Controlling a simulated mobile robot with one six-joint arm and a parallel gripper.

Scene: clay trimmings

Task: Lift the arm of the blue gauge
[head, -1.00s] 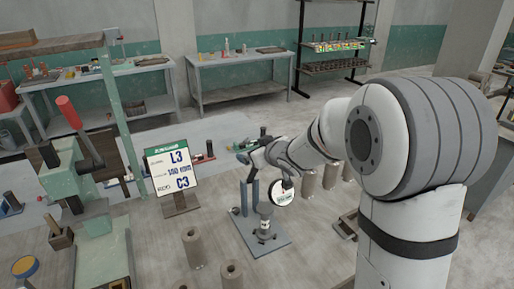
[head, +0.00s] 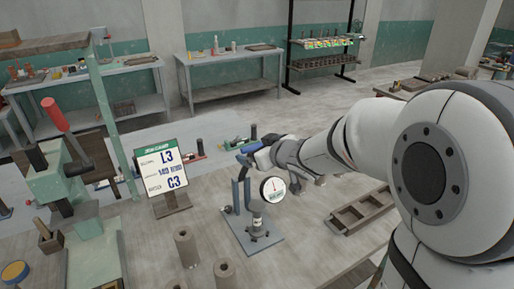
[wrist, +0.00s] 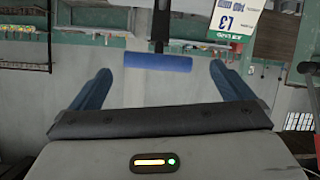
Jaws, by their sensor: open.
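The blue gauge stands on a grey-blue base plate (head: 262,241), with blue uprights (head: 236,196) and a round white dial (head: 272,189) beside them. Its blue arm shows as a short bright-blue bar (wrist: 157,62) in the wrist view, lying level across the gap between my fingers. My gripper (wrist: 158,76) is open, with one dark-blue finger at each side of the bar and clear space at both ends. In the head view my gripper (head: 255,150) is at the top of the gauge, and my wrist partly hides the contact area. I cannot tell the bar's exact depth between the fingers.
A sign reading L3 and C3 (head: 167,179) stands left of the gauge. Brown cylinders (head: 185,247) stand in front of it. A divided brown tray (head: 361,212) lies to the right. A green press with a red-handled lever (head: 55,115) is at the far left.

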